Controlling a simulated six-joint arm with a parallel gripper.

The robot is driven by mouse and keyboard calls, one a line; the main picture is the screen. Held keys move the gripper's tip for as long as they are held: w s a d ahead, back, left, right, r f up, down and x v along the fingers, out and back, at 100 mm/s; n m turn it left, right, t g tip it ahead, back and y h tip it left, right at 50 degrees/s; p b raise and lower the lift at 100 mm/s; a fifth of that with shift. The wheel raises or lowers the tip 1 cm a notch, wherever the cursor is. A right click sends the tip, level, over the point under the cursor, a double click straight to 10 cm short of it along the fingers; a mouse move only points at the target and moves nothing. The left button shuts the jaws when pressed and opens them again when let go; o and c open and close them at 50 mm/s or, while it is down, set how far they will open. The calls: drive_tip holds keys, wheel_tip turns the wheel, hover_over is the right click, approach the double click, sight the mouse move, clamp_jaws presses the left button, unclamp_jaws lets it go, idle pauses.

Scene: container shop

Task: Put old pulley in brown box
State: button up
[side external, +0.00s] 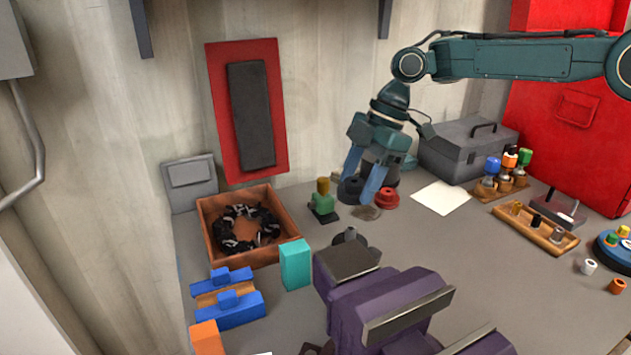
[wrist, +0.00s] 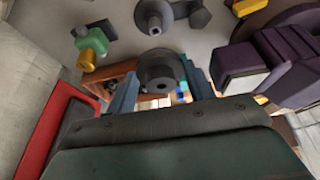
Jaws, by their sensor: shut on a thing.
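The old pulley is a dark grey, stepped round piece with a centre hole, seen in the wrist view (wrist: 160,72) between my two blue fingers. In the side view its dark body (side external: 349,190) is partly hidden by the fingers. My gripper (side external: 360,186) is shut on it, low over the bench; I cannot tell whether the pulley still touches the surface. The brown box (side external: 282,207) is an open orange-brown tray left of my gripper, holding a ring of dark, patterned pieces. In the wrist view, part of the box (wrist: 122,70) shows behind the pulley.
A green and yellow piece (side external: 323,203) stands between box and gripper. A red round part (side external: 387,199) and a grey-brown disc (side external: 366,213) lie close by. A purple vise (side external: 385,305) fills the front; a grey toolbox (side external: 466,152) stands behind right.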

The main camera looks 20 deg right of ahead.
drive_tip(key=shift+w+a, duration=0.1)
drive_tip(key=shift+w+a+f+m, duration=0.1)
drive_tip(key=shift+w+a+m, duration=0.2)
drive_tip(key=shift+a+m, duration=0.1)
drive_tip(key=w+a+f+m+t, duration=0.1)
drive_tip(key=w+a+m+t, duration=0.25)
drive_tip(key=a+m, duration=0.25)
drive_tip(key=m+h, duration=0.4)
drive_tip(key=m, duration=0.7)
hover_over(268, 239)
drive_tip(key=s, duration=0.1)
drive_tip(key=shift+s+f+t, duration=0.15)
drive_tip(key=shift+s+t, duration=0.05)
drive_tip(key=shift+t, duration=0.25)
drive_tip(key=shift+f, duration=4.05)
